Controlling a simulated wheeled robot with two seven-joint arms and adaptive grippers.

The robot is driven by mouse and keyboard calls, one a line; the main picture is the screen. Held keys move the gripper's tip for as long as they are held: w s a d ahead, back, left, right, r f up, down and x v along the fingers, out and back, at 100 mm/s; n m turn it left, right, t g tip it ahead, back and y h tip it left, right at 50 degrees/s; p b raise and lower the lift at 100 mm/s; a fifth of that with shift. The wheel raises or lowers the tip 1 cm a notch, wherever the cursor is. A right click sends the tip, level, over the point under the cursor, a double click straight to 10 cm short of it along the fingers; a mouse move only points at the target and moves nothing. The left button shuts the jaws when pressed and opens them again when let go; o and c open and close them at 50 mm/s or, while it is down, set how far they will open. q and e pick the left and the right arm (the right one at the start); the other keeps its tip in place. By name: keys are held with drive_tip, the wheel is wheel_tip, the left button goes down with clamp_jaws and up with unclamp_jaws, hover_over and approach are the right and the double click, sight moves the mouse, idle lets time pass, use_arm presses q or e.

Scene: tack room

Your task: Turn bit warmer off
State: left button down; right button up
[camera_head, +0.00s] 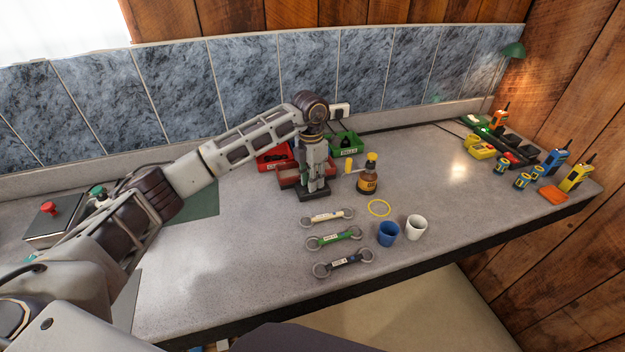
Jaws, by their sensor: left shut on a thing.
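My left gripper (314,182) points down at the middle of the counter. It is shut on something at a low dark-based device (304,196). The fingers hide the held part, and I cannot tell whether it is a knob or a switch. A brownish-red box (287,176) sits right beside and behind the gripper, partly covered by it. I cannot tell for sure which of these is the bit warmer, and no on or off mark is readable. My right gripper is not in view.
A red bin (272,160) and a green bin (349,146) stand behind. Radios (553,162) stand far right.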

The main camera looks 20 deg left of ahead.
use_arm(q)
drive_tip(key=shift+n, duration=0.7)
drive_tip(key=c, duration=1.5)
unclamp_jaws()
drive_tip(key=shift+o, duration=0.2)
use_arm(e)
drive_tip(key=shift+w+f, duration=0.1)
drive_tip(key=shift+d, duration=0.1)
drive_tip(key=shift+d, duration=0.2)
use_arm(q)
drive_tip(key=shift+m, duration=0.5)
